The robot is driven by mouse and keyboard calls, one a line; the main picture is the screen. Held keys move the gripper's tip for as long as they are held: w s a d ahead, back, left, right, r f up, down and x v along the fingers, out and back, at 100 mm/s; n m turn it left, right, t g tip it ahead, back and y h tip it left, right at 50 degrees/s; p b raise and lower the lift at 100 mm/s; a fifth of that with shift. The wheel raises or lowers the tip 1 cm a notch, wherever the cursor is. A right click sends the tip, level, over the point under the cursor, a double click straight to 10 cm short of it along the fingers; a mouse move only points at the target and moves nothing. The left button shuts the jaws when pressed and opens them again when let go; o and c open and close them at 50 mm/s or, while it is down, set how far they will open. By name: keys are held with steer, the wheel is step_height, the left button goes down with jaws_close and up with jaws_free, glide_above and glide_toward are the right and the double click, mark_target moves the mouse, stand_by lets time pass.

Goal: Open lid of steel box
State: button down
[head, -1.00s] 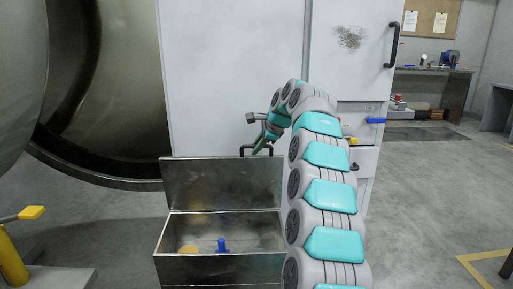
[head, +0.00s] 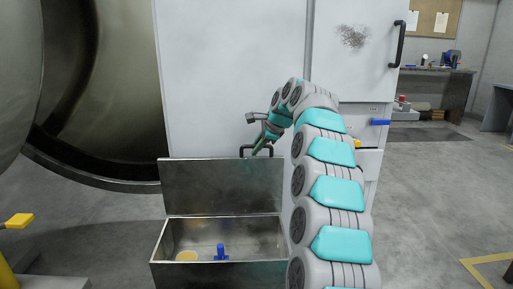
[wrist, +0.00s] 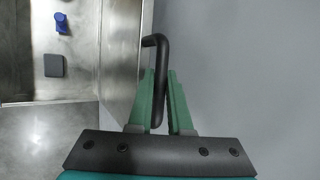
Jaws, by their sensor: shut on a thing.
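The steel box (head: 165,272) stands low in front of me in the head view. Its lid (head: 220,187) is raised and stands about upright at the back edge. A black handle (wrist: 152,44) is fixed at the lid's top edge. My gripper (wrist: 160,92) is shut on this handle, with its green fingers on both sides of the bar. Inside the box lie a blue object (head: 221,252) and a yellow round object (head: 187,255). The wrist view also shows a dark square object (wrist: 54,66) inside.
A tall white cabinet (head: 230,80) stands right behind the lid. A large round chamber opening (head: 110,90) is at the left. Free floor (head: 430,210) lies to the right.

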steer(key=c, duration=1.2)
jaws_free()
steer(key=shift+o, duration=0.2)
steer(key=v, duration=0.7)
steer(key=shift+s+d+r, duration=0.2)
steer(key=shift+r, duration=0.05)
